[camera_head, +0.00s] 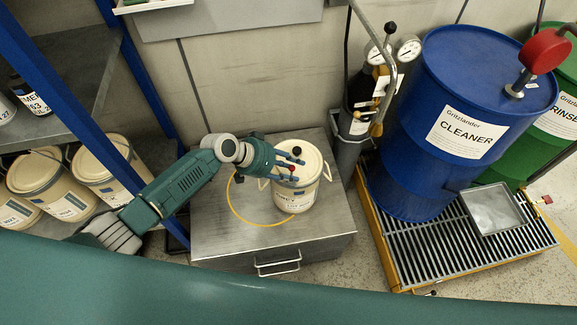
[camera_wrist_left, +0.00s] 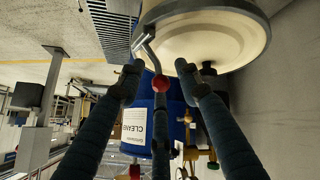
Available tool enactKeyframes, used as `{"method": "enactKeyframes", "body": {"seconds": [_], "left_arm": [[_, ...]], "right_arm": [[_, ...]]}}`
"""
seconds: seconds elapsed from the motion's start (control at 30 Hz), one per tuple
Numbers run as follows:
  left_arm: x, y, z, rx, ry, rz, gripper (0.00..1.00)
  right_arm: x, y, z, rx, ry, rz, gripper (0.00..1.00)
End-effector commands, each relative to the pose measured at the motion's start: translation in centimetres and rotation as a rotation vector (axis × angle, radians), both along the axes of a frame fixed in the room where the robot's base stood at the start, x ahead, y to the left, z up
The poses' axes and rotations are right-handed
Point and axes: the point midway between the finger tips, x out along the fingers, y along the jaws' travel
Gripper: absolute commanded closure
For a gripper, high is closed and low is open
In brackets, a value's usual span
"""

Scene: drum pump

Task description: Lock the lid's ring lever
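A cream can (camera_head: 296,194) with a lid (camera_head: 312,160) stands upright on a grey metal cabinet top. In the left wrist view the lid (camera_wrist_left: 215,38) with its grey ring fills the upper part. The ring's bent metal lever (camera_wrist_left: 149,50) ends in a red knob (camera_wrist_left: 160,83), which also shows beside the lid in the head view (camera_head: 292,168). My left gripper (camera_head: 289,168) reaches in from the left at the lid. In the left wrist view its fingers (camera_wrist_left: 165,78) are spread, with the red knob between them near the middle fingertip; contact is unclear. My right gripper is not in view.
A yellow ring (camera_head: 238,208) lies on the cabinet top (camera_head: 225,245), partly around the can. A gas bottle with gauges (camera_head: 408,50) stands right of it, then a blue cleaner drum (camera_head: 430,150) on a grated pallet (camera_head: 440,255). Shelves with cans (camera_head: 45,175) are at left.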

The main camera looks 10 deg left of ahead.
Motion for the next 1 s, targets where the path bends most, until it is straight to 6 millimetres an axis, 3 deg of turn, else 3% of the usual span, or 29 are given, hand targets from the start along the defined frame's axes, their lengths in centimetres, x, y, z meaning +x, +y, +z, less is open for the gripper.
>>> {"method": "enactKeyframes", "body": {"seconds": [0.17, 0.63, 1.0], "left_arm": [[-0.5, 1.2, 1.2, 0.001, -0.001, 0.002, 0.65], [-3.5, 6.6, 7.7, 0.002, -0.001, 0.0, 0.65], [-3.9, 7.2, 8.7, 0.0, 0.001, 0.0, 0.65]], "right_arm": [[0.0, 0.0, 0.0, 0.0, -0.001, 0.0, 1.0], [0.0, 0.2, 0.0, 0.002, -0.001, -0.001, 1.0], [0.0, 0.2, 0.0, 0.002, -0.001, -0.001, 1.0]]}}
